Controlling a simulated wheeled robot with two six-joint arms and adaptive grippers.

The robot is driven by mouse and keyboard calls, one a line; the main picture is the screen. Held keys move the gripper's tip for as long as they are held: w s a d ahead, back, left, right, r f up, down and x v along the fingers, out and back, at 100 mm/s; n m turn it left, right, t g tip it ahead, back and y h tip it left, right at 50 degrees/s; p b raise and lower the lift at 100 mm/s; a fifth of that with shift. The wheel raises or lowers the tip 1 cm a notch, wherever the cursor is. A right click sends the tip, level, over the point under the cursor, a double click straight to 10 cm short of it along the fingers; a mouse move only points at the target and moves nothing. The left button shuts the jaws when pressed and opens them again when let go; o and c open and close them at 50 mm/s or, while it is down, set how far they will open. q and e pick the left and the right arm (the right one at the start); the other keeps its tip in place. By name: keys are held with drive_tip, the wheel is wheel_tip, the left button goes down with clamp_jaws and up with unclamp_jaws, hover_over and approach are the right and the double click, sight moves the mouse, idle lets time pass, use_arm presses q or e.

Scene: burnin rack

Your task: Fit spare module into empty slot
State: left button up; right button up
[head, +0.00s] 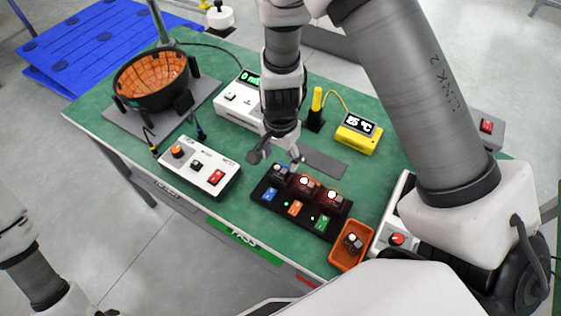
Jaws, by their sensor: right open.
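A black rack (262,198) sits near the table's front edge, with a blue, an orange and a green switch along its front. Three dark modules with pale round tops stand in a row behind the switches: left (279,172), middle (304,184) and right (331,197). The middle and right ones have a reddish glow; the left one looks darker. I cannot make out an empty slot. Another dark module (352,242) with a pale top lies in an orange bin (344,261) right of the rack. My right gripper (277,160) is open, just above and behind the left module. My left gripper is out of view.
A switch box (198,167) and a black bowl with orange lining (150,80) stand to the left. A white meter (238,101), yellow temperature display (358,133) and black-and-yellow post (316,108) stand behind. A white box with a red knob (397,238) is right of the bin.

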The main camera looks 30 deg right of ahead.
sight(281, 169)
wheel_tip(281, 169, up, 7)
drive_tip(key=shift+r, duration=0.2)
idle(0.4)
